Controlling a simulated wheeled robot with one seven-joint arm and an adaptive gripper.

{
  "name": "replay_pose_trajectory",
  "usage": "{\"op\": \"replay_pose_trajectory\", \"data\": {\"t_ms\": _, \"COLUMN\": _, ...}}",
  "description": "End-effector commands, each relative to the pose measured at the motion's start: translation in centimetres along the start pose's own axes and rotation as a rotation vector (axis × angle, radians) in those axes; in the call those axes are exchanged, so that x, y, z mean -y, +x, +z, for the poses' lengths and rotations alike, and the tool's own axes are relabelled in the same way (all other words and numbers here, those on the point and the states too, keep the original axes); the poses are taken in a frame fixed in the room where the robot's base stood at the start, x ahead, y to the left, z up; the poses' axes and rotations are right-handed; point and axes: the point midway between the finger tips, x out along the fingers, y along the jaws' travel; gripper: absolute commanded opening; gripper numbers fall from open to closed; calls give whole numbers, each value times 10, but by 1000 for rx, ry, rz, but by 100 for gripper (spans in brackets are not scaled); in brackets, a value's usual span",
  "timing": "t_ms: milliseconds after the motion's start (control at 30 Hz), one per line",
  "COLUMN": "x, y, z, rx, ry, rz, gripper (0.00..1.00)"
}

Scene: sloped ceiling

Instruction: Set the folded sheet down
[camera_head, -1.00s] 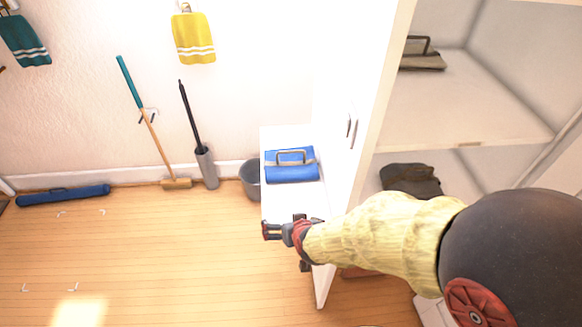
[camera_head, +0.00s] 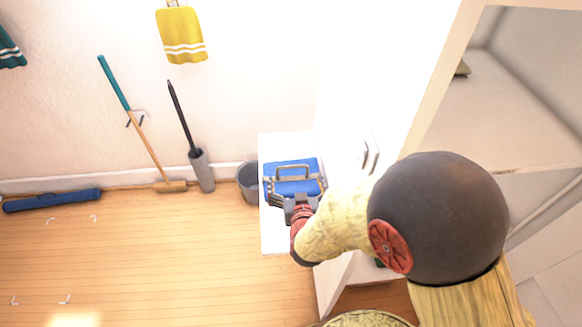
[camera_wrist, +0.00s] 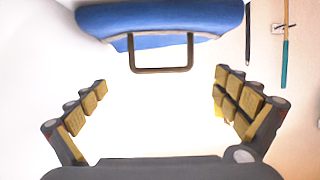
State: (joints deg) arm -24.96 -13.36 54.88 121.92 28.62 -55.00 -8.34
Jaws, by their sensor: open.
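The blue folded sheet (camera_head: 290,188) lies on a small white surface (camera_head: 277,241) beside the cabinet. It has a grey-brown loop handle (camera_head: 294,167), which also shows in the wrist view (camera_wrist: 161,70). My gripper (camera_head: 296,188) is open at the near side of the sheet. In the wrist view my gripper (camera_wrist: 163,82) has its fingers spread wide, one on each side of the handle and apart from it. The blue roll (camera_wrist: 160,20) is beyond the fingertips. Nothing is held.
A grey bucket (camera_head: 247,180) stands left of the white surface. A mallet (camera_head: 150,150) and a dark-handled brush in a grey holder (camera_head: 203,170) lean at the wall. A blue roll (camera_head: 52,199) lies on the floor. The white cabinet with shelves is at right. The wooden floor is mostly clear.

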Motion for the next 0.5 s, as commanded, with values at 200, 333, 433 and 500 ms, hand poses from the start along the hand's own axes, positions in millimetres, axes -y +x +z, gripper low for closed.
{"op": "replay_pose_trajectory", "data": {"t_ms": 200, "x": 0, "y": 18, "z": 0, "rx": -4, "ry": 1, "rz": 2, "gripper": 100}}
{"op": "replay_pose_trajectory", "data": {"t_ms": 333, "x": 0, "y": 31, "z": 1, "rx": -2, "ry": 0, "rz": 2, "gripper": 100}}
{"op": "replay_pose_trajectory", "data": {"t_ms": 433, "x": 1, "y": 43, "z": 0, "rx": -4, "ry": 1, "rz": 2, "gripper": 100}}
{"op": "replay_pose_trajectory", "data": {"t_ms": 500, "x": 2, "y": 54, "z": 1, "rx": -3, "ry": 1, "rz": 2, "gripper": 100}}
